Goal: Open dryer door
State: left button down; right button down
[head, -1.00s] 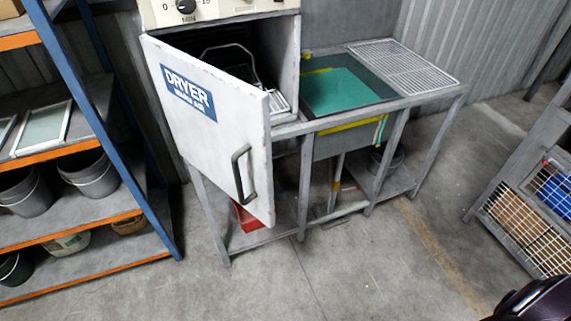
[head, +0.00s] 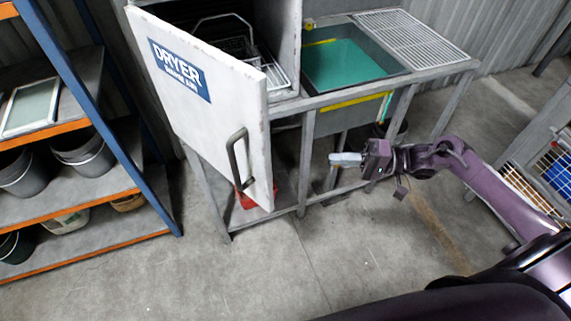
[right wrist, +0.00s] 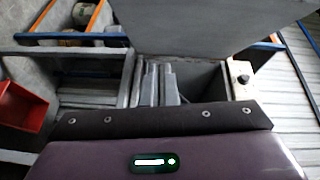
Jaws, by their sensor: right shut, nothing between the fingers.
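The dryer door (head: 205,110) is a white panel with a blue DRYER label (head: 180,70). It stands open toward me, hinged at its left side, with a dark bar handle (head: 238,158) near its free edge. Behind it, the dryer chamber (head: 270,35) shows a wire rack (head: 232,50). My right gripper (head: 334,159) is shut and empty, to the right of the door and apart from the handle, in front of the sink stand. Its closed fingers show in the right wrist view (right wrist: 160,86). My left gripper is not in view.
A metal stand with a sink (head: 345,65) and wire drainer (head: 413,38) is right of the dryer. A blue-and-orange shelf (head: 100,218) with buckets stands left. A red container (head: 247,200) sits low behind the door. The floor in front is clear.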

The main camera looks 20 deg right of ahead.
jog(key=a+r+p, duration=0.2)
jog(key=a, duration=0.5)
jog(key=a+r+g+y+p, duration=0.1)
jog(key=a+r+p, duration=0.1)
jog(key=a, duration=0.5)
jog(key=shift+s+g+p, duration=0.3)
jog(key=shift+s+p, duration=0.1)
jog(key=shift+p, duration=0.1)
jog(key=shift+f, duration=0.1)
